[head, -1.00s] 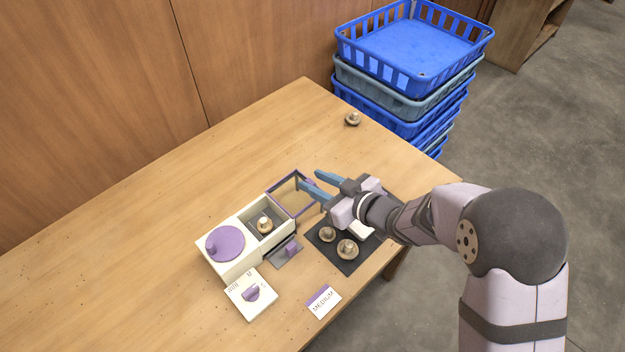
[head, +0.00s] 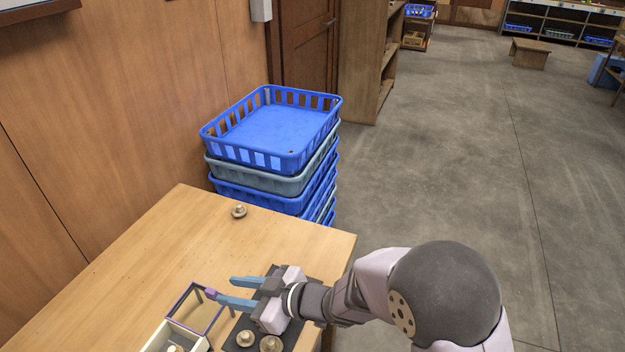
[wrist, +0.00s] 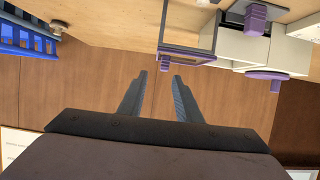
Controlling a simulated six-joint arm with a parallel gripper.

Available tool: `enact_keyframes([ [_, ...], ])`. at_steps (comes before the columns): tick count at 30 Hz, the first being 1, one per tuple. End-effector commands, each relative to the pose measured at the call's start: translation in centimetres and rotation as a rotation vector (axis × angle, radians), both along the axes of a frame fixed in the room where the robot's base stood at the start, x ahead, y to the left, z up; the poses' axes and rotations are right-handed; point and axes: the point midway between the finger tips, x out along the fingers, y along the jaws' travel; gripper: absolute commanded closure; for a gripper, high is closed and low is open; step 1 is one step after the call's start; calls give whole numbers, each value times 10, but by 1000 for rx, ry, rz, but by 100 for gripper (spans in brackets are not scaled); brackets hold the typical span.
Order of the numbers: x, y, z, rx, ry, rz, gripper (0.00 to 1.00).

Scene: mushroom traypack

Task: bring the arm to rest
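My gripper (head: 238,292) is held above the right part of the wooden table, over the dark mat (head: 289,337), with its blue fingers pointing left. The fingers are apart with nothing between them; the wrist view shows the same open gap (wrist: 158,78). Two mushrooms (head: 270,343) show on the mat beside the gripper. A purple-rimmed open frame with a clear middle (head: 181,303) lies just left of the fingertips. The white box (head: 160,340) is cut off at the bottom edge, with part of a mushroom in it.
A lone mushroom (head: 239,211) lies near the table's far edge. A stack of blue and grey crates (head: 262,182) stands beyond that edge. The table (head: 150,250) is clear to the left, and open floor (head: 470,200) lies to the right. A wooden wall runs behind.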

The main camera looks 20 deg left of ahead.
Motion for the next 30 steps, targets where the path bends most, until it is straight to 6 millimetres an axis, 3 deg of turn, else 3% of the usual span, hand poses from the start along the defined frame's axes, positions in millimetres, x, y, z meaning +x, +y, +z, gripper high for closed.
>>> enact_keyframes([
  [5, 31, -19, 2, -46, -21, -99, 69],
  [8, 65, -46, 2, -108, -39, -218, 69],
  [11, 104, -90, 2, -195, -46, -376, 69],
  [13, 129, -130, 1, -269, -38, -501, 69],
  [15, 148, -175, 1, -349, -17, -626, 69],
  [18, 160, -243, -1, -464, 41, -800, 69],
  [20, 159, -284, -2, -533, 92, -899, 69],
  [23, 143, -351, -2, -646, 208, -1055, 69],
  [27, 92, -425, -3, -782, 429, -1229, 69],
  [30, 48, -454, -1, -845, 598, -1306, 69],
])
